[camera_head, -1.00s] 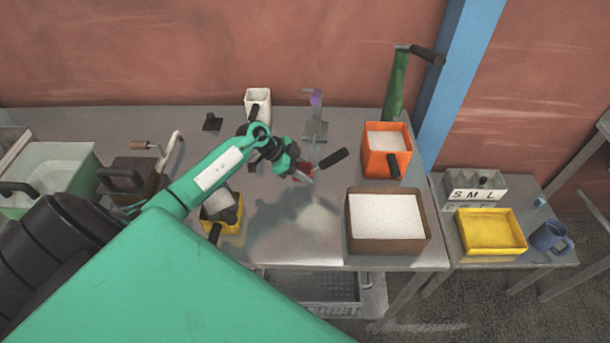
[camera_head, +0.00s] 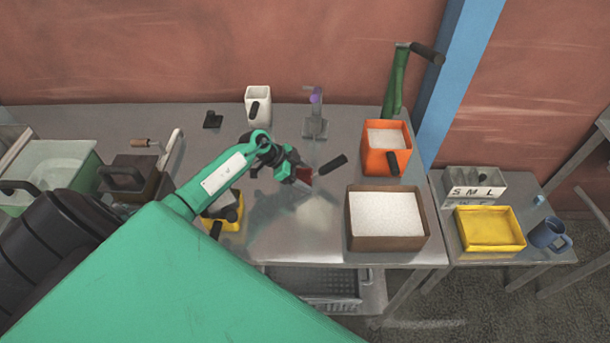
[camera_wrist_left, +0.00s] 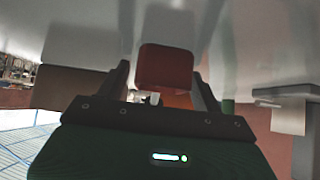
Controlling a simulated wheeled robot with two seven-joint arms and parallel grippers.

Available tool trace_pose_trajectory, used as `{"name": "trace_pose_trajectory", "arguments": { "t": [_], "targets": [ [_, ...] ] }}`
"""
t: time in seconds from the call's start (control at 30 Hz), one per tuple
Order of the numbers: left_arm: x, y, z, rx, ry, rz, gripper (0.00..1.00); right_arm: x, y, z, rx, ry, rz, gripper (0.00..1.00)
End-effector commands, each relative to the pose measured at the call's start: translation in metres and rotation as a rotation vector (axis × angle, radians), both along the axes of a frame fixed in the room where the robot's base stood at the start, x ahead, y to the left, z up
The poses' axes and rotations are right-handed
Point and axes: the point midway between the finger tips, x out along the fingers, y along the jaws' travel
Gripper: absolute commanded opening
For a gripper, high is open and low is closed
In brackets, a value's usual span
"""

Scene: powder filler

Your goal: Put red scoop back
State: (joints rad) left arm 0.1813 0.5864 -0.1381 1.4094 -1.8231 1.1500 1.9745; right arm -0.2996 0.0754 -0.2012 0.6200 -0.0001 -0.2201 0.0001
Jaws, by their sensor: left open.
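The red scoop (camera_head: 304,174) is near the middle of the steel table, with its black handle (camera_head: 331,165) pointing up and to the right. My left gripper (camera_head: 297,179) is at the scoop's red end and partly hides it. In the left wrist view the red scoop body (camera_wrist_left: 165,68) shows between the two spread fingers of my left gripper (camera_wrist_left: 160,80), with gaps at both sides. The gripper is open. I cannot tell whether the scoop rests on the table. My right gripper is not in view.
A small stand with a purple part (camera_head: 315,120) and a white container (camera_head: 258,104) are at the back. An orange bin (camera_head: 371,161) and a brown tray of white powder (camera_head: 350,240) are to the right. A yellow container (camera_head: 232,224) sits below my left forearm.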

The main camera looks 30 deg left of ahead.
Motion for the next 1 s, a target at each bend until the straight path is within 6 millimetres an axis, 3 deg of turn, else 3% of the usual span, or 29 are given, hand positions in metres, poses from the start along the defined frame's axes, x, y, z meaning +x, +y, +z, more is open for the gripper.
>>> {"name": "trace_pose_trajectory", "arguments": {
  "t": [0.27, 0.63, 1.0],
  "targets": [
    [-0.007, 0.013, 0.013, 0.004, -0.002, 0.001, 0.67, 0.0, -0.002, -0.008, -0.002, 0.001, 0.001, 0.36],
    [-0.033, 0.055, 0.06, 0.005, 0.0, 0.0, 0.67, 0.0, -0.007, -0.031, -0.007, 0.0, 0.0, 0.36],
    [-0.045, 0.073, 0.085, 0.001, 0.001, 0.0, 0.67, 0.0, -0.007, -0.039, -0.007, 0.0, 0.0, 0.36]
  ]
}}
